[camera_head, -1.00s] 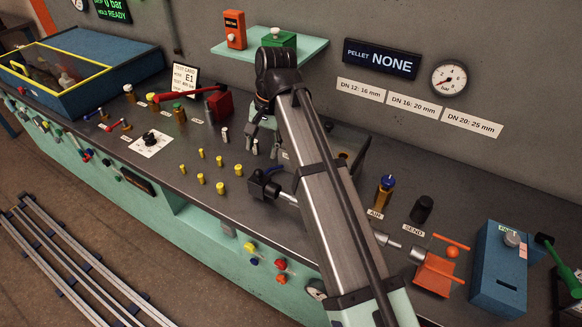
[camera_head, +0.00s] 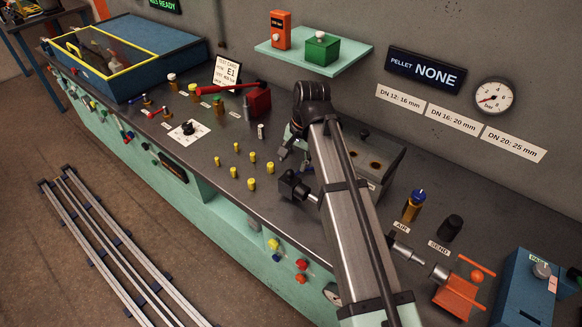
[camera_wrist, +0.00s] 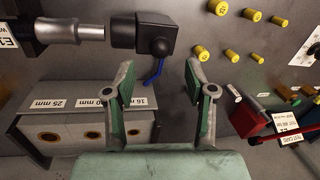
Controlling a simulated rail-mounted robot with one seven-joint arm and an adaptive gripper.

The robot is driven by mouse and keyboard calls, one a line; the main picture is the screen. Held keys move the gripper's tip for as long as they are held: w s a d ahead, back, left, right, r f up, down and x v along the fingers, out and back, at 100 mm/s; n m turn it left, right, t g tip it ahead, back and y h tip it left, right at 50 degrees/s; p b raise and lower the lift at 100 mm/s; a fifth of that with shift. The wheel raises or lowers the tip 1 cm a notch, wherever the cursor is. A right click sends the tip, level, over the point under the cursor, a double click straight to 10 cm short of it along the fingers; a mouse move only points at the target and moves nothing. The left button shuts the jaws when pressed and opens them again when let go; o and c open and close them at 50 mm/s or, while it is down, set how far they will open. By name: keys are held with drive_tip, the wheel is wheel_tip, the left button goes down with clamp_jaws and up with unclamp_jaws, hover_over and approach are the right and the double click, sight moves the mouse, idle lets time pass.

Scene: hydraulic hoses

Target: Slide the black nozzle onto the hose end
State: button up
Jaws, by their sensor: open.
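The black nozzle (camera_wrist: 155,38) is a blocky body with a round barrel and a dangling blue piece (camera_wrist: 154,74); it also shows in the head view (camera_head: 292,185), left of my arm. In the wrist view, its barrel faces the silver hose end (camera_wrist: 88,32), with a narrow gap visible between them. In the head view, only a short stretch of the silver end (camera_head: 313,199) shows beside my arm. My gripper (camera_wrist: 160,76) is open and empty, its green-padded fingertips pointing towards the nozzle. It also shows in the head view (camera_head: 292,156), partly hidden by my arm.
A grey block (camera_wrist: 85,127) with labelled holes lies beside my gripper in the wrist view. Several yellow pegs (camera_head: 252,184) stand left of the nozzle. A red-handled tool (camera_head: 258,101) stands further back. An orange clamp (camera_head: 457,293) sits at the right. Bare bench lies around the pegs.

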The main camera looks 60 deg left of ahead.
sight(291, 171)
drive_tip(key=shift+s+a+f+p, duration=0.1)
drive_tip(key=shift+a+f+p, duration=0.05)
drive_tip(key=shift+f, duration=0.75)
drive_tip(key=shift+s+a+f+p, duration=0.1)
drive_tip(key=shift+a+f+p, duration=0.1)
drive_tip(key=shift+f, duration=0.7)
drive_tip(key=shift+s+a+f+p, duration=0.1)
drive_tip(key=shift+a+f+p, duration=0.05)
drive_tip(key=shift+f, duration=0.75)
